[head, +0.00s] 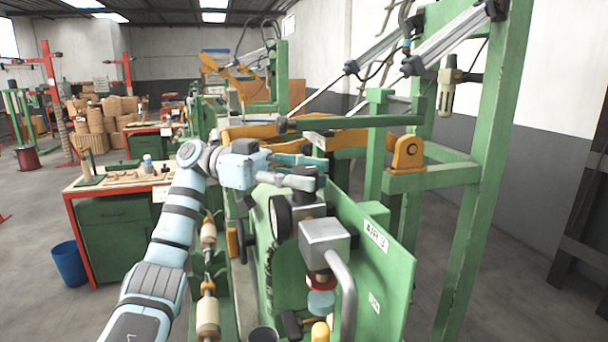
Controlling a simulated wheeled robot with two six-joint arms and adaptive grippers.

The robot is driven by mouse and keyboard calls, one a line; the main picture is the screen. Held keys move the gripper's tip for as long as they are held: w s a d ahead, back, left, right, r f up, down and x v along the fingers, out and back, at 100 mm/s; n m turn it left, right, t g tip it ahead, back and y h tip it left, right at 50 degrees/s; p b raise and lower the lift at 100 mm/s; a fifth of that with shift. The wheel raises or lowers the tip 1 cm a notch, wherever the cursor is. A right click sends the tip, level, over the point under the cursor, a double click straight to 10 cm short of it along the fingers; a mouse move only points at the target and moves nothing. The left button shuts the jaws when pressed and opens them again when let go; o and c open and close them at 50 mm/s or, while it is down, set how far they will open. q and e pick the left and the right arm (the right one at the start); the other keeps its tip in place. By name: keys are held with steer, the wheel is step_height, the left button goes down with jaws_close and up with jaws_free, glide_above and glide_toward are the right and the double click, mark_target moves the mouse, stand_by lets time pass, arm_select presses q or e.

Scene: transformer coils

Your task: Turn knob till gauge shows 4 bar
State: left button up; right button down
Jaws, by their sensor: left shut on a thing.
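The pressure gauge (280,217) is a round, dark-rimmed dial on the left side of a grey regulator on the green machine panel. It is turned steeply away, so I cannot read its needle or scale. My left gripper (316,172) reaches in from the left above the gauge, with a teal finger and a grey finger. It is shut on the dark knob (308,187) on top of the regulator. The fingers hide most of the knob. My right gripper is not in view.
A grey metal box (323,236) with a curved pipe (346,290) stands in front of the regulator. The green panel (385,262) rises to the right. A workbench (112,182) and a blue bin (69,263) stand at left.

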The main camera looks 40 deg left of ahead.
arm_select(q)
steer(key=o, duration=1.2)
steer(key=shift+a, duration=0.2)
steer(key=v, duration=0.7)
